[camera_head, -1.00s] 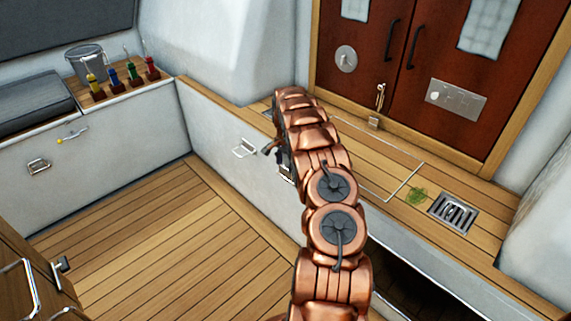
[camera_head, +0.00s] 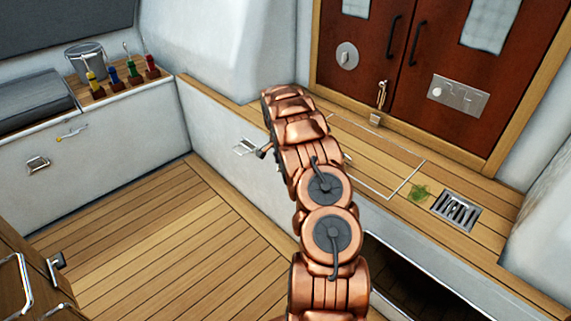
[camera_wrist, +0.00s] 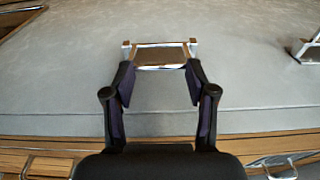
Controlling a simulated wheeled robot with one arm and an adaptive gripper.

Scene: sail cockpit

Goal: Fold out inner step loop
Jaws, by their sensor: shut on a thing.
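A metal step loop (camera_wrist: 160,44) on the grey-white wall shows at the top middle of the wrist view. My gripper (camera_wrist: 160,66) has its two dark fingers at either side of the loop's near bar and is shut on it. I cannot tell how far this loop is tilted from the wall. A second step loop (camera_wrist: 306,50) shows at the right edge of the wrist view. In the head view, one step loop (camera_head: 246,147) is on the wall left of my arm. My arm hides the held loop and most of the gripper there.
The planked floor (camera_head: 150,250) is open at the left. A dark opening (camera_head: 420,290) is in the wall at the lower right. The wooden ledge above bears a drain grate (camera_head: 457,210). Red-brown doors (camera_head: 400,80) stand behind. A bucket (camera_head: 86,62) stands at the back left.

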